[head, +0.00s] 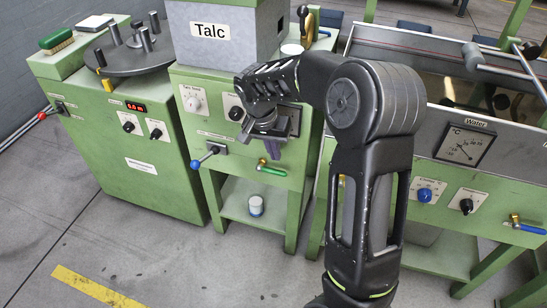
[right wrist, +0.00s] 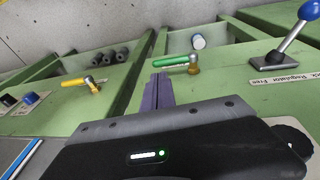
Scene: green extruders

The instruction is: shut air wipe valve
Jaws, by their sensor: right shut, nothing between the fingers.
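A small valve with a green lever handle (head: 273,171) sits on the front of the green Talc machine; its label is not readable. In the right wrist view the green handle (right wrist: 172,61) lies sideways from a brass body. My right gripper (head: 273,150) is shut and empty, its purple fingers just above the green handle in the head view. In the right wrist view the fingertips (right wrist: 160,78) are close to the handle's free end; I cannot tell whether they touch. A yellow-handled valve (right wrist: 78,81) is farther left there. My left gripper is not in view.
A blue-knobbed lever (head: 205,155) stands out from the panel left of the gripper. The Talc box (head: 212,32) is above. A white container (head: 256,206) stands on the shelf below. A water unit with a gauge (head: 463,147) is at right. Open floor lies in front.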

